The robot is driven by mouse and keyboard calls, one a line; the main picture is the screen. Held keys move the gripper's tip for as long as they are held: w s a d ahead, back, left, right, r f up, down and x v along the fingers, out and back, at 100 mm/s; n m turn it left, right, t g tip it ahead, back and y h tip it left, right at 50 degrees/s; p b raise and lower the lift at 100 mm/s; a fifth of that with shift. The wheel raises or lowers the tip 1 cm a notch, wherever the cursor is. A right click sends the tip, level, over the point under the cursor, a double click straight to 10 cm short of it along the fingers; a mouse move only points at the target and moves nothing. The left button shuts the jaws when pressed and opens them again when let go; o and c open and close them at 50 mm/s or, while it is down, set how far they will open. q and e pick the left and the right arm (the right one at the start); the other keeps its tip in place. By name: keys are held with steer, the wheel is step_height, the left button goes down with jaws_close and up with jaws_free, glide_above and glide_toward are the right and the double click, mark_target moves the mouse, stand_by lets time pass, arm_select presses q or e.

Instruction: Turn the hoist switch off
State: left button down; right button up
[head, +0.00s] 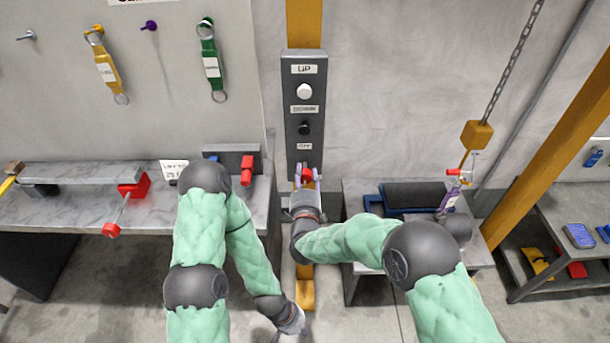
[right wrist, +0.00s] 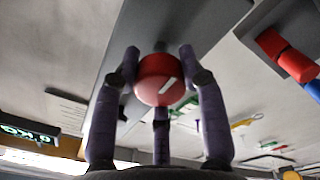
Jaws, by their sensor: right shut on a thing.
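A grey hoist control panel (head: 304,85) hangs on a yellow post, with a white button (head: 304,91) under an UP label and a black button (head: 304,129) below. The red switch knob (head: 306,173) is at its lower end. My right gripper (head: 305,179) is shut on this knob. In the right wrist view the knob (right wrist: 160,79) sits between the fingers, its white mark slanting. The lowest label is too small to read surely. My left gripper (head: 293,322) hangs low near the floor, away from the panel; its fingers are too unclear to judge.
A workbench (head: 90,205) on the left bears a vise with a red handle (head: 130,195). A smaller table (head: 362,268) stands right of the post, under a hanging chain with a yellow block (head: 476,134). Tagged keys hang on the left board.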

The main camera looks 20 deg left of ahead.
steer(key=shift+r, duration=0.15)
steer(key=o, duration=1.2)
steer(key=shift+a, duration=0.1)
steer(key=shift+c, duration=0.2)
steer(key=v, duration=1.2)
